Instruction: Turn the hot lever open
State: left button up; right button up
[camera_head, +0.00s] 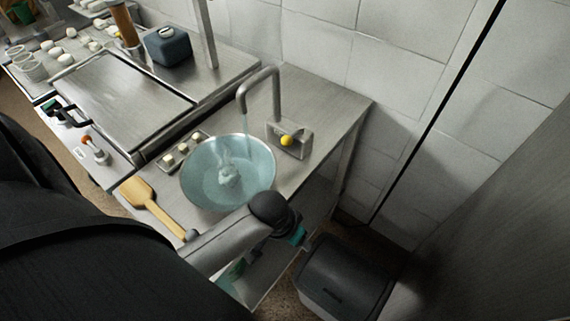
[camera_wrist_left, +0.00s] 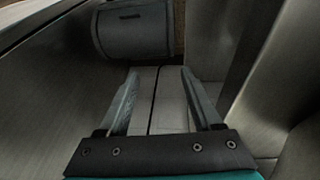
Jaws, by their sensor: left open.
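A curved metal faucet (camera_head: 262,82) stands at the back of the steel counter, and a stream of water falls from its spout into a round basin (camera_head: 186,184). A metal block with a yellow round knob (camera_head: 287,141) sits at the faucet's foot. I cannot tell a separate hot lever or any hot marking. My left arm reaches across the front of the basin. In the left wrist view my left gripper (camera_wrist_left: 160,72) is open and empty, its fingers apart, and away from the knob. My right gripper is not in view.
A dark grey bin (camera_head: 346,279) stands on the floor right of the counter; it also shows in the left wrist view (camera_wrist_left: 134,31). A wooden spatula (camera_head: 152,207) lies left of the basin. A griddle (camera_head: 122,100) and blue box (camera_head: 168,47) are farther left. A tiled wall is behind.

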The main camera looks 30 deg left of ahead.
pick_arm(q)
notch_tip(320, 180, down, 8)
jog(key=s+a, duration=0.1)
jog(key=s, duration=0.1)
jog(key=shift+s+r+b, duration=0.25)
jog(key=shift+s+b, duration=0.15)
jog(key=shift+b, duration=0.05)
jog(key=s+r+m+y, duration=0.1)
jog(key=s+r, duration=0.2)
jog(key=r, duration=0.6)
jog(key=s+r, duration=0.3)
jog(key=r, duration=0.6)
notch_tip(320, 180, down, 26)
jog(key=s+b, duration=0.2)
jog(key=b, duration=0.1)
jog(key=s+a+f+g+b, duration=0.2)
jog(key=s+f, duration=1.3)
jog(key=shift+a+f, duration=0.15)
jog(key=shift+f, duration=0.15)
